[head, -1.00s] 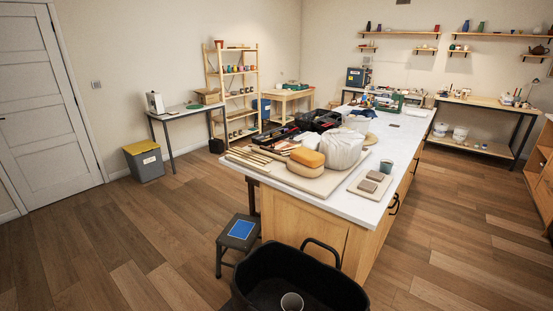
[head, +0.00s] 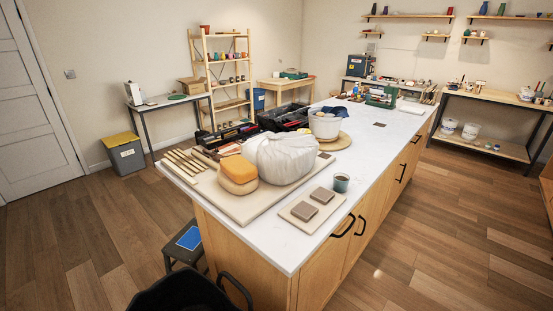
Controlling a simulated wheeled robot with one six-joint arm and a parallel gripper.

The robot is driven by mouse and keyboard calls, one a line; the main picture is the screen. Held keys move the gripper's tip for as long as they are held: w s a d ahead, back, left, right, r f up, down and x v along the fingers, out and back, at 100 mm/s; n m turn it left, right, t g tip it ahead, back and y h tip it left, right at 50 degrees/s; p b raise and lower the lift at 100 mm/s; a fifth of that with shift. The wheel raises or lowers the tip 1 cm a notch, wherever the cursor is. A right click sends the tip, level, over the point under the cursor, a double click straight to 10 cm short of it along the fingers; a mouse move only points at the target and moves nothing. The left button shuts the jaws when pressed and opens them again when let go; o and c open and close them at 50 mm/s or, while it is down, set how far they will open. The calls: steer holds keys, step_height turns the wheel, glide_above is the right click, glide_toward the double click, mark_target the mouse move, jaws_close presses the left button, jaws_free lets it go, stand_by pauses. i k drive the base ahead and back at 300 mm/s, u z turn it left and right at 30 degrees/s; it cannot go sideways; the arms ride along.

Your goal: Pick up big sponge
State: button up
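An orange-yellow, rounded block (head: 238,168) that looks like a sponge lies on the near left part of the long white-topped worktable. It rests on a wider tan, rounded piece (head: 237,186), which also looks sponge-like. I cannot tell for sure which of the two is the big sponge. Both sit on a pale board (head: 252,210), just left of a large white wrapped lump (head: 285,158). My gripper is not in view.
Wooden sticks (head: 190,163) lie left of the sponges. A small board (head: 300,218) with two grey-brown slabs and a cup (head: 341,183) stand to the right. A stool (head: 186,245) and a black tub (head: 180,293) are by the table's near end.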

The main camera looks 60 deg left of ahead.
mark_target(241, 171)
steer(key=i, duration=1.85)
steer(key=u, duration=3.55)
steer(key=i, duration=1.3)
steer(key=u, duration=0.05)
